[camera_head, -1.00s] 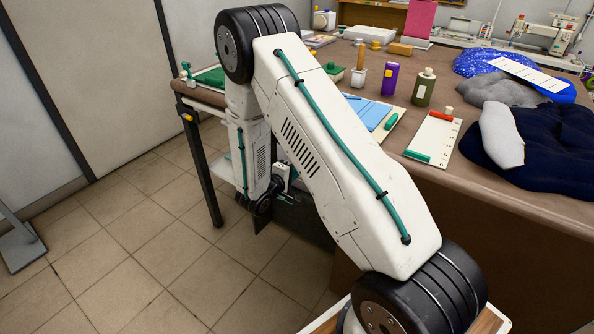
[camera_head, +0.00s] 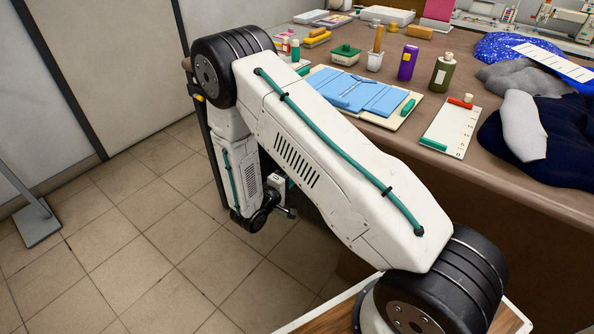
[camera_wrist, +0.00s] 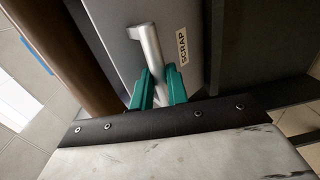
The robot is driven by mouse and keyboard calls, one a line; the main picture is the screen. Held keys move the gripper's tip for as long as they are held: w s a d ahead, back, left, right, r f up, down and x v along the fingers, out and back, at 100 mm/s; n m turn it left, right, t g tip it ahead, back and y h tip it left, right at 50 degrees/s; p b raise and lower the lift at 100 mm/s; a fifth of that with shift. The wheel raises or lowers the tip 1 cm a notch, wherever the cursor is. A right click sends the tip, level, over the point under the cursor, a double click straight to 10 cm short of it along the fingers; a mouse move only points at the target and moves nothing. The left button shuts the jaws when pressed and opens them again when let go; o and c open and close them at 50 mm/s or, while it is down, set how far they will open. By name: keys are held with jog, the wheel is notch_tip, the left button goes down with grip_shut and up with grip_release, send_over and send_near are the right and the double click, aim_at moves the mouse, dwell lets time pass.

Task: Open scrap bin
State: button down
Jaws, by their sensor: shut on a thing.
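The scrap bin shows in the wrist view as a grey front (camera_wrist: 115,40) with a white "SCRAP" label (camera_wrist: 183,46) and a pale metal bar handle (camera_wrist: 150,45). My gripper (camera_wrist: 158,74) has its two green fingers on either side of the handle's lower part, shut on it. Where the handle passes between the fingers is partly hidden. How far the bin stands open cannot be told. In the head view my arm reaches down beside the table's left end, and my arm hides the bin and fingertips.
The brown worktable (camera_head: 480,180) fills the right, with folded blue cloth (camera_head: 360,92), bottles, a white board and dark fabric on it. Tiled floor (camera_head: 150,250) lies open to the left. A grey wall (camera_head: 120,60) and a stand foot (camera_head: 37,222) border it.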

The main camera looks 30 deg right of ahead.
jog(key=shift+s+f, duration=0.2)
jog(key=shift+f, duration=0.4)
jog(key=c, duration=1.4)
grip_release()
jog(key=shift+d, duration=0.1)
jog(key=shift+o, duration=0.2)
jog(key=shift+w, duration=0.1)
jog(key=shift+a, duration=0.2)
jog(key=v, duration=0.7)
jog(key=shift+a, duration=0.3)
